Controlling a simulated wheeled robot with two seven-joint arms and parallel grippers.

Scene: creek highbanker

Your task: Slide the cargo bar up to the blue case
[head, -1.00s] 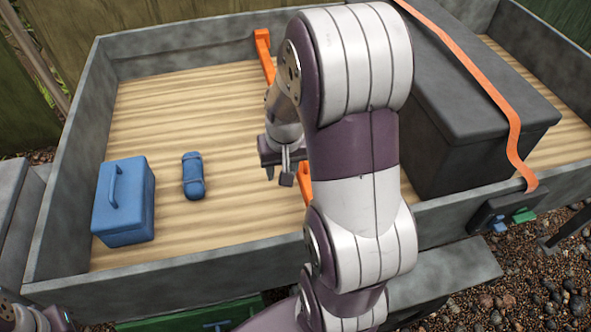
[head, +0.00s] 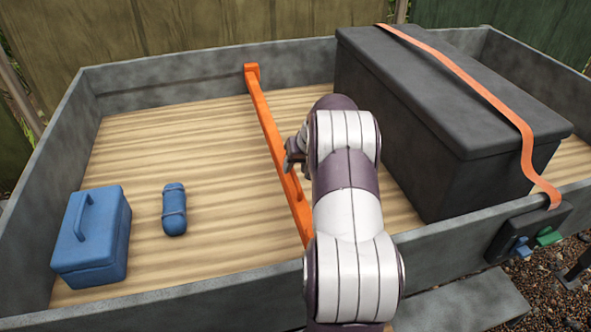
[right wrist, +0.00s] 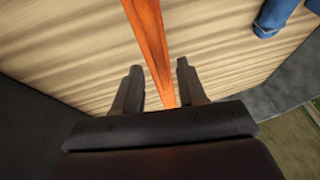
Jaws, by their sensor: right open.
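The orange cargo bar (head: 268,125) spans the trailer bed from the back wall towards the front wall, and my right arm stands close beside its near part. The blue case (head: 92,240), with a handle on top, stands at the left end of the bed, well apart from the bar. My right gripper (head: 294,158) is at the middle of the bar, partly hidden by my arm. In the right wrist view my right gripper (right wrist: 158,88) is open, and the bar (right wrist: 148,40) runs between its two fingers, nearer the right one. I cannot tell how deep it sits. My left gripper is out of view.
A blue roll-shaped object (head: 174,210) lies on the wooden floor between the case and the bar. A large black box (head: 440,110) under an orange strap (head: 480,90) fills the right side. Grey walls (head: 180,300) enclose the bed. Bare floor lies left of the bar.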

